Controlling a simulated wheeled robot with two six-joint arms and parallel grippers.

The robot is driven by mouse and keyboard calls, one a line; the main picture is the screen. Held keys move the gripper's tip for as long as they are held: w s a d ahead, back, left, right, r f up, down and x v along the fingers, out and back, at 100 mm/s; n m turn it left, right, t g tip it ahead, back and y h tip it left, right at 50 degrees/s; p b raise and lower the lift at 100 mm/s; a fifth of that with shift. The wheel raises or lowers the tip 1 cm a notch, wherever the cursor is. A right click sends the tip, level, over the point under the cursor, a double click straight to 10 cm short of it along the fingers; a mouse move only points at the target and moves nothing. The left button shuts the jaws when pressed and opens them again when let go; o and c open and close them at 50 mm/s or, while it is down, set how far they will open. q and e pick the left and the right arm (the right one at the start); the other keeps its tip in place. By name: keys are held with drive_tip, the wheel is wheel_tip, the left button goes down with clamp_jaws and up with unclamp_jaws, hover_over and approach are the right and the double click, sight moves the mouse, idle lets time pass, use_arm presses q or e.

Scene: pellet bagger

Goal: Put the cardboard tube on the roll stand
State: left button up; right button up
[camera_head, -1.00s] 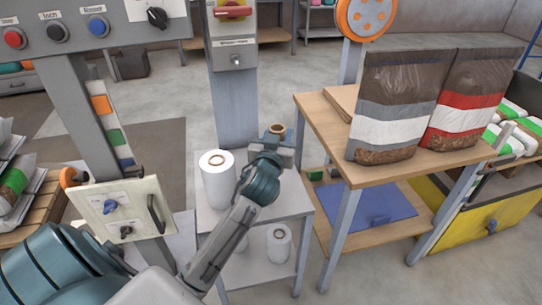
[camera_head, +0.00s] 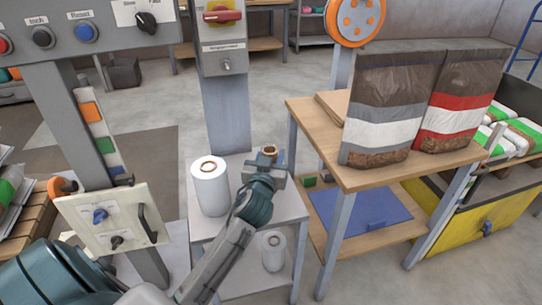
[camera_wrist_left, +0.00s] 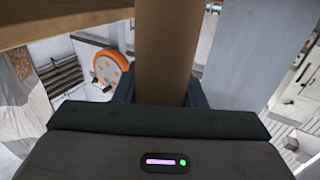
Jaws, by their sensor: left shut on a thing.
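My left gripper (camera_head: 266,164) is shut on the brown cardboard tube (camera_head: 269,150) and holds it roughly upright. In the head view only the tube's open top end shows above the jaws, and its lower part is hidden behind my gripper and wrist. In the left wrist view the tube (camera_wrist_left: 167,45) rises from between the fingers (camera_wrist_left: 160,92). The tube appears over the back right part of a small grey stand (camera_head: 232,228) with white rolls. I cannot tell whether its lower end touches anything. My right gripper is not in view.
A large white roll (camera_head: 210,187) stands on the stand's top, left of my gripper. Another white roll (camera_head: 274,251) is on the lower shelf. A wooden table (camera_head: 330,150) with filled bags (camera_head: 384,110) is close on the right. A panel door (camera_head: 108,218) is at the left.

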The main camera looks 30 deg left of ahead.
use_arm(q)
drive_tip(key=o, duration=1)
drive_tip(key=v, duration=1.2)
drive_tip(key=s+d+f+m+h, duration=0.1)
drive_tip(key=s+d+f+h, duration=0.1)
drive_tip(key=s+d+f, duration=0.1)
drive_tip(key=s+d+f+m+h, duration=0.2)
drive_tip(key=s+f+h, duration=0.1)
drive_tip(key=s, duration=0.1)
drive_tip(key=s+d+f+m+g+h, duration=0.1)
drive_tip(key=s+d+f+h, duration=0.2)
drive_tip(key=s, duration=0.1)
drive_tip(key=shift+d+f, duration=0.1)
drive_tip(key=shift+d, duration=0.25)
drive_tip(key=shift+w, duration=0.1)
